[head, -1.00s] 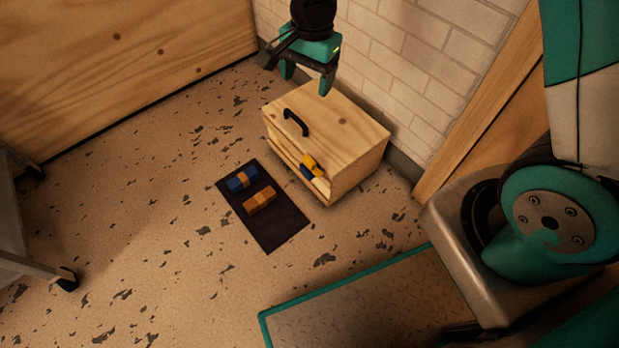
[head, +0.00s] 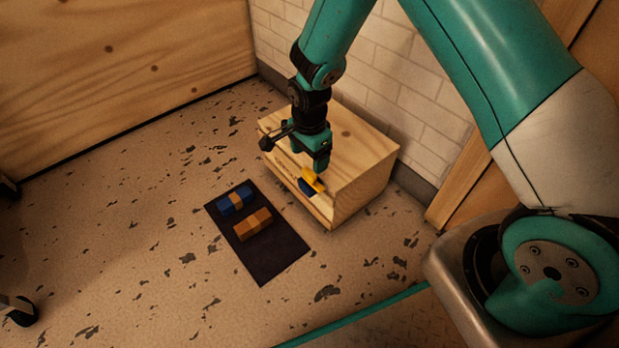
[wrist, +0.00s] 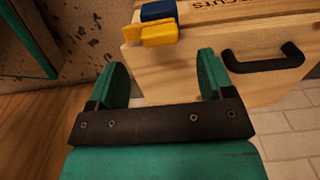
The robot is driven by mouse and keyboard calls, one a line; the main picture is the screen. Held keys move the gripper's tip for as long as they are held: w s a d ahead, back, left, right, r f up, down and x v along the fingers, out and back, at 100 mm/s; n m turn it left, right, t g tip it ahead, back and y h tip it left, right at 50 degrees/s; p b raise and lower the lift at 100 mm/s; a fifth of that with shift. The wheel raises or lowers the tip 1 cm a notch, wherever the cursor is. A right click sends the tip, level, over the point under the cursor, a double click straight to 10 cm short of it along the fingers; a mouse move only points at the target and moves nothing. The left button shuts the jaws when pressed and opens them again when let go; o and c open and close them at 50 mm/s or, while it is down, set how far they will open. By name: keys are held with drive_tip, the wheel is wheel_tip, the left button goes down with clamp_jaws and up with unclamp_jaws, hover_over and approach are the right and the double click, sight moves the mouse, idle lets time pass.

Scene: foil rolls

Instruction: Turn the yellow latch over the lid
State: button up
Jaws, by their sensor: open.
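The wooden box (head: 365,178) stands on the floor against the brick wall. The yellow latch (head: 314,180) sits near its front right edge, beside a dark blue piece (head: 307,188). In the wrist view the yellow latch (wrist: 160,34) lies at the lid's edge, below the blue piece (wrist: 158,10); I cannot tell how far it overlaps the lid (wrist: 205,75). My gripper (head: 311,158) is open and empty over the box, close to the latch. Its fingers (wrist: 163,65) point towards the latch, apart from it.
A brick wall (head: 405,85) stands close behind the box. The speckled floor (head: 130,230) left of the mat is clear.

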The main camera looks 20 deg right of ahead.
sight(310, 172)
wheel_tip(310, 172, down, 6)
drive_tip(key=shift+f+b, duration=0.1)
drive_tip(key=shift+b, duration=1.05)
drive_tip(key=c, duration=0.9)
